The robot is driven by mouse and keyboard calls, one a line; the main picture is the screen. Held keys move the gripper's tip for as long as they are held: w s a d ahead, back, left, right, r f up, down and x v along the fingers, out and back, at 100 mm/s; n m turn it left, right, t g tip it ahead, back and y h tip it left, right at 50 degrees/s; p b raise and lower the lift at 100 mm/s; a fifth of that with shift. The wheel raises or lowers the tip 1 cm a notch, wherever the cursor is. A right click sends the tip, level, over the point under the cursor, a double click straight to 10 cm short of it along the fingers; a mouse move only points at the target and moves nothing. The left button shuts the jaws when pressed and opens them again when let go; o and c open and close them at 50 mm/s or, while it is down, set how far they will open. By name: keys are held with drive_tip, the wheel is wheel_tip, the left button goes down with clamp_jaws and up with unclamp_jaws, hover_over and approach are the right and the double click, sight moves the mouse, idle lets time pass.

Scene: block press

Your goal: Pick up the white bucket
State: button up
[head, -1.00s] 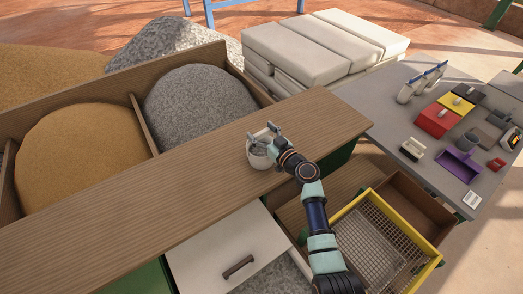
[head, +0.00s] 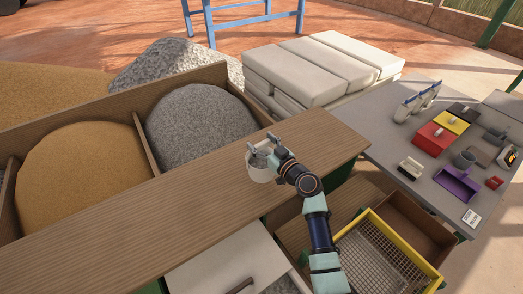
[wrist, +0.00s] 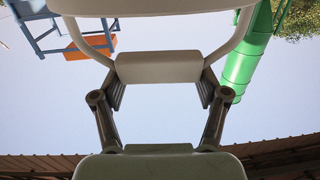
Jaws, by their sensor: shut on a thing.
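The white bucket (head: 260,172) is at the front part of the long wooden counter top in the head view; I cannot tell if it touches the wood. My gripper (head: 267,147) is over the bucket's top, near its raised handle. In the wrist view, the bucket's pale wall or rim (wrist: 150,5) fills the top edge. Its handle (wrist: 157,67) runs down to a thick white grip between my fingers. My gripper (wrist: 157,95) is shut on this handle. The inside of the bucket is mostly hidden.
Bins of sand (head: 80,158) and grey gravel (head: 200,124) lie behind the wooden counter (head: 110,222). White stacked slabs (head: 320,65) stand at the back. A grey table (head: 395,150) with coloured blocks and a yellow-framed sieve (head: 385,255) are at right. The counter's left is clear.

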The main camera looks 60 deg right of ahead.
wheel_tip(320, 180, up, 19)
drive_tip(key=p, duration=0.5)
drive_tip(key=shift+s+f, duration=0.1)
